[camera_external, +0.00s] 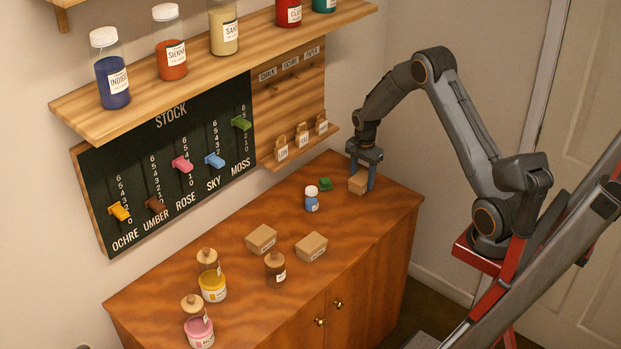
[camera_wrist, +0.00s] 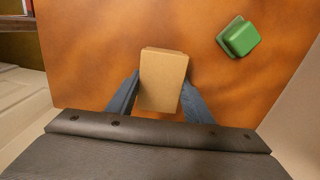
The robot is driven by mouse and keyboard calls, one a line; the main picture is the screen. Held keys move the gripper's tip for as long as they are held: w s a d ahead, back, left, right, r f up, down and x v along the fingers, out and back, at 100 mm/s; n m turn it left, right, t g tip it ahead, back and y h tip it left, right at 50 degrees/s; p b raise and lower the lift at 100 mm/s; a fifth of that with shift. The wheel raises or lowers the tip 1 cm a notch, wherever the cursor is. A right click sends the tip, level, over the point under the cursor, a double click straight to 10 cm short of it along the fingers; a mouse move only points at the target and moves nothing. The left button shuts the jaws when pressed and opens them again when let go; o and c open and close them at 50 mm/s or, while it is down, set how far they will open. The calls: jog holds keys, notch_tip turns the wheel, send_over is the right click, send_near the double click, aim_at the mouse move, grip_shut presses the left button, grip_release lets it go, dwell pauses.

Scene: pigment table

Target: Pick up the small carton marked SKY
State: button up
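A small tan carton (camera_external: 357,185) is at the right end of the wooden table. Its marking is not readable from here. My gripper (camera_external: 362,180) points down over it, with blue-grey fingers on either side. In the wrist view the carton (camera_wrist: 163,80) lies between the fingers (camera_wrist: 160,85), very close to both; I cannot tell whether they press on it. Two similar cartons stand mid-table, a left one (camera_external: 262,239) and a right one (camera_external: 312,247). Their labels are too small to read.
A green block (camera_external: 325,184) lies near the gripper and shows in the wrist view (camera_wrist: 239,38). A blue jar (camera_external: 312,200) stands close by. A brown jar (camera_external: 276,270), yellow jar (camera_external: 212,288) and pink jar (camera_external: 199,330) are further left. A stock board (camera_external: 165,150) hangs behind.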

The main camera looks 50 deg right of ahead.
jog(key=c, duration=0.4)
jog(key=shift+c, duration=0.2)
